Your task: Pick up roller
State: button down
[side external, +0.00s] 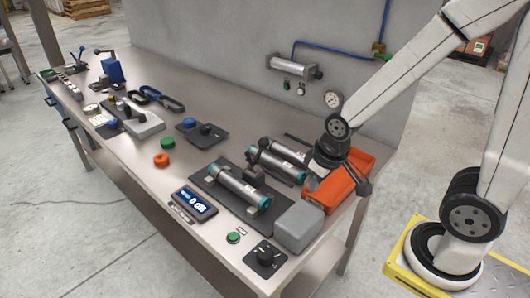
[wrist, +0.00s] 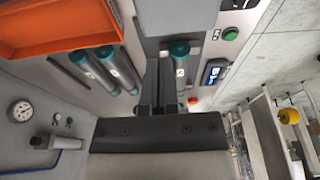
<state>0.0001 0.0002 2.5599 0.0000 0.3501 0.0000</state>
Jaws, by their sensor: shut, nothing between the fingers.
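A grey roller with teal ends (side external: 240,187) lies on a dark plate near the front of the bench. Two similar rollers (side external: 283,154) lie side by side behind it, close to the orange bin. My gripper (side external: 318,174) is over the bench by the left end of the orange bin, right of the rollers. In the wrist view my gripper (wrist: 157,68) is shut with nothing held. One roller (wrist: 180,70) shows right beside the fingers there, partly hidden by them. The pair of rollers (wrist: 103,70) shows to the left.
The orange bin (side external: 362,160) stands at the bench's right end. A wall-mounted cylinder and gauge (side external: 333,99) are behind.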

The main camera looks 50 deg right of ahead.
jog(key=shift+c, duration=1.4)
grip_release()
send_near(239, 182)
jog(key=f, duration=0.1)
jog(key=s+f, duration=0.1)
jog(key=f, duration=0.1)
jog(key=shift+d+t, duration=0.1)
jog(key=shift+t, duration=0.3)
jog(key=shift+w+f, duration=0.3)
jog(key=shift+w, duration=0.35)
jog(key=shift+f, duration=0.1)
jog(key=shift+x, duration=1.25)
